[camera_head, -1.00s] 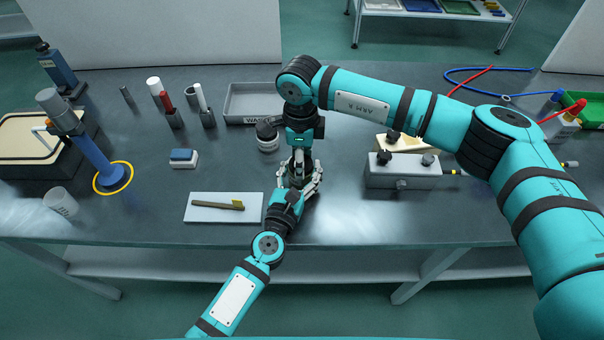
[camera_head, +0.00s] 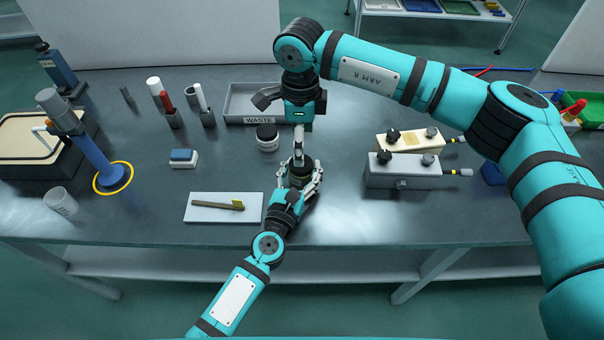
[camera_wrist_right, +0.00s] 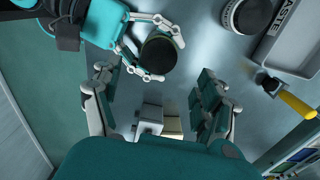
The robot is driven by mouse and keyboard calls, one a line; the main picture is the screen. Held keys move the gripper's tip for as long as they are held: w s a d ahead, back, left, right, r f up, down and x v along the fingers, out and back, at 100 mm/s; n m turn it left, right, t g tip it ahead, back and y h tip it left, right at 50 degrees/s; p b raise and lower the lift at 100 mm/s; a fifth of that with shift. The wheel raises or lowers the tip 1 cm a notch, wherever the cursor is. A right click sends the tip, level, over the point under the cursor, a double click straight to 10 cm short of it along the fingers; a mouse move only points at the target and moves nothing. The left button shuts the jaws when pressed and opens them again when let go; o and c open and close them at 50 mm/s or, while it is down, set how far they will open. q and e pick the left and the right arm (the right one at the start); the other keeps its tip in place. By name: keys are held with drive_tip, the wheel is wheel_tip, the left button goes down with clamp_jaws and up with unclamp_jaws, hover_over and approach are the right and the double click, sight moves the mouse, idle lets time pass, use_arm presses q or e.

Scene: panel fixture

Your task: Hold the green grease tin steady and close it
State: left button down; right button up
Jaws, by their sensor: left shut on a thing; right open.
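The green grease tin (camera_head: 301,180) stands near the front middle of the bench. My left gripper (camera_head: 300,184) is shut around its side. In the right wrist view the tin (camera_wrist_right: 158,54) shows a round dark top between the left fingers (camera_wrist_right: 150,52). A dark lid appears to be on it, but I cannot tell whether it is fully seated. My right gripper (camera_wrist_right: 157,78) is open and empty above and behind the tin, its fingers spread wide. In the head view its wrist partly covers the waste tray.
A black-lidded jar (camera_head: 267,138) stands behind and left of the tin. The waste tray (camera_head: 240,105) is further back. A white board (camera_head: 205,212) with a brush lies left; two valve boxes (camera_head: 410,178) (camera_head: 418,141) stand right. A yellow-handled tool (camera_wrist_right: 297,103) shows beside the tray.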

wheel_tip(320, 180, up, 6)
drive_tip(key=shift+f, duration=0.15)
use_arm(q)
drive_tip(key=shift+c, duration=1.4)
unclamp_jaws()
drive_tip(key=v, duration=1.2)
